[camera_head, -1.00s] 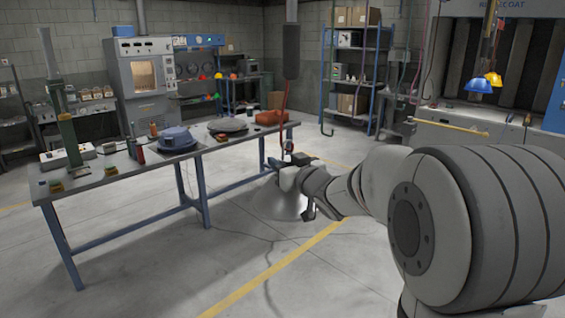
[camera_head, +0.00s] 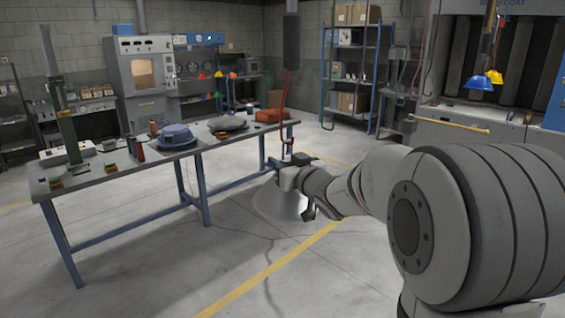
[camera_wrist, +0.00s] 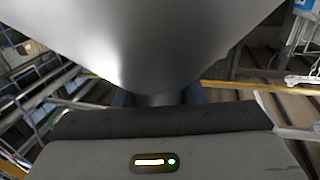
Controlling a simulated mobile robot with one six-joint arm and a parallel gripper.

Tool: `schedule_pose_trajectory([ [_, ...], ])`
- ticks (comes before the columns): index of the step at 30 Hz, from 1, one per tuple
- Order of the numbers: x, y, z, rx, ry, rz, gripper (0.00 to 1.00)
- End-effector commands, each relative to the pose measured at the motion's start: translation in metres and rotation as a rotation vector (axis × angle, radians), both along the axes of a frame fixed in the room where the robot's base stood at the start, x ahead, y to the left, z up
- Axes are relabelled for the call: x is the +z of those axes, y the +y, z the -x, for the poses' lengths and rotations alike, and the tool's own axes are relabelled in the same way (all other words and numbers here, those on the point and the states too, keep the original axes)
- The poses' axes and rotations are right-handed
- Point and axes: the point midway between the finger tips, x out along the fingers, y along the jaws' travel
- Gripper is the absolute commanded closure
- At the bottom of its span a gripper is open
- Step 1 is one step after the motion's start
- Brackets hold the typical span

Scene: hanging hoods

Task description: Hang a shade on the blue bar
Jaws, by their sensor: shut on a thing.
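The fingertips are partly hidden by the shade and the gripper body. I cannot tell which part in view is the blue bar.
The grey table (camera_head: 110,178) with blue legs carries a blue rounded part (camera_head: 176,136), a grey domed part (camera_head: 228,123) and an orange item (camera_head: 271,115). A blue hood (camera_head: 478,83) hangs at the upper right above a yellow bar (camera_head: 452,125). The floor in front is clear.

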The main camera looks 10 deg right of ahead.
Motion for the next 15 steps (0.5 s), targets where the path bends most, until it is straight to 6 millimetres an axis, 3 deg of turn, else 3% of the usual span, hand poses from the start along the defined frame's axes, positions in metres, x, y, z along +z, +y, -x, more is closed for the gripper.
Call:
schedule_pose_trajectory([
  [10, 0.0005, -0.0001, 0.0000, 0.000, -0.001, 0.000, 0.38],
  [15, -0.0003, -0.0001, 0.0001, 0.000, 0.001, 0.000, 0.38],
])
